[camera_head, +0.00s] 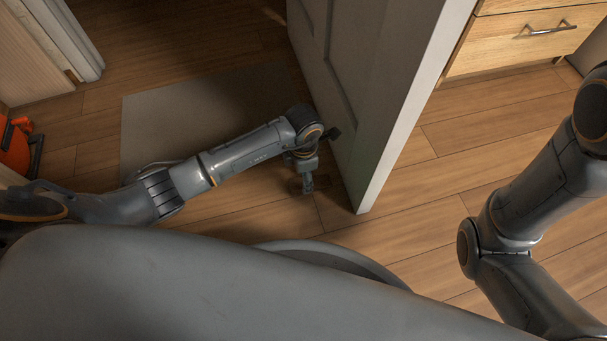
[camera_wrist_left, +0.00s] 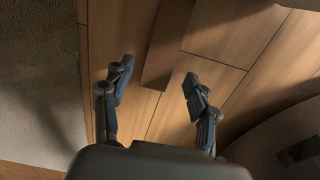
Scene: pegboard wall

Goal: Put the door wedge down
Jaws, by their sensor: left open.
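My left gripper (camera_head: 306,184) points down close to the floor, beside the lower part of the grey door (camera_head: 392,120). In the left wrist view its two fingers (camera_wrist_left: 157,80) are spread apart. A dark brown, long wooden piece (camera_wrist_left: 166,45), which looks like the door wedge, lies between and beyond the fingertips against the floorboards. A gap shows on both sides of it, so the fingers do not clamp it. I cannot make the wedge out in the head view. My right arm shows at the right, but its gripper is out of view.
A grey-brown mat (camera_head: 205,105) lies on the wooden floor behind my left arm. A wooden drawer unit (camera_head: 515,40) stands at the top right. An orange object (camera_head: 14,150) is at the left edge. Open floor (camera_head: 440,190) lies right of the door.

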